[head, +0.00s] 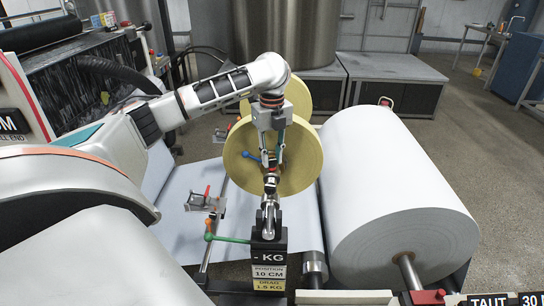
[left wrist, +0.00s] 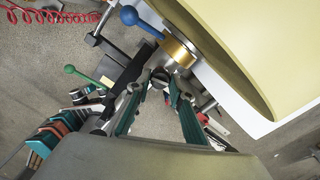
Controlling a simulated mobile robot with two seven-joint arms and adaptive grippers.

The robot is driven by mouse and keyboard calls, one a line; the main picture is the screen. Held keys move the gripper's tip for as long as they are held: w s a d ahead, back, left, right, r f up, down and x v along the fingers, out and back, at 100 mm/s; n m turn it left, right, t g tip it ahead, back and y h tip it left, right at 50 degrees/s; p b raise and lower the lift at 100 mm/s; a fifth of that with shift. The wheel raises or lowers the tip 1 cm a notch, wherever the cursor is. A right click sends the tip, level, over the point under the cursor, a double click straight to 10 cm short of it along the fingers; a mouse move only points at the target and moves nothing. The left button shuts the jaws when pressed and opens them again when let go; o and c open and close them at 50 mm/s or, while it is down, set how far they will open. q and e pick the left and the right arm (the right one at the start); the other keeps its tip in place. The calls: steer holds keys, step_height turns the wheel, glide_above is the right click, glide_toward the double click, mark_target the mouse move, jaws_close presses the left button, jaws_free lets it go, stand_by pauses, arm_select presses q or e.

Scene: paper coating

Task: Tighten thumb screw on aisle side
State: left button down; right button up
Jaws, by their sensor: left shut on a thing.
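My left gripper (head: 271,160) points down beside the near yellow disc (head: 235,170), above the metal shaft end (head: 270,215). In the left wrist view its two green-sided fingers (left wrist: 160,82) close in on a small dark knob at the end of the shaft, which I take to be the thumb screw (left wrist: 166,92). The fingers are shut on it, and they hide much of it. A brass-coloured collar (left wrist: 178,53) sits just beyond the fingertips, between them and the yellow disc. My right gripper is not in view.
A blue-knobbed lever (left wrist: 128,15) and a green-knobbed lever (left wrist: 75,70) stand close to the fingers. A black post with a KG sign (head: 268,252) is below. A big white paper roll (head: 385,170) lies to the right. Open floor (head: 490,130) is beyond it.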

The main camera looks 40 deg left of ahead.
mark_target(272, 160)
arm_select(q)
steer(key=m, duration=0.4)
steer(key=shift+m, duration=0.3)
stand_by(0.3)
steer(key=c, duration=1.8)
jaws_free()
steer(key=shift+r, duration=0.1)
step_height(272, 160, up, 12)
steer(key=shift+f, duration=0.1)
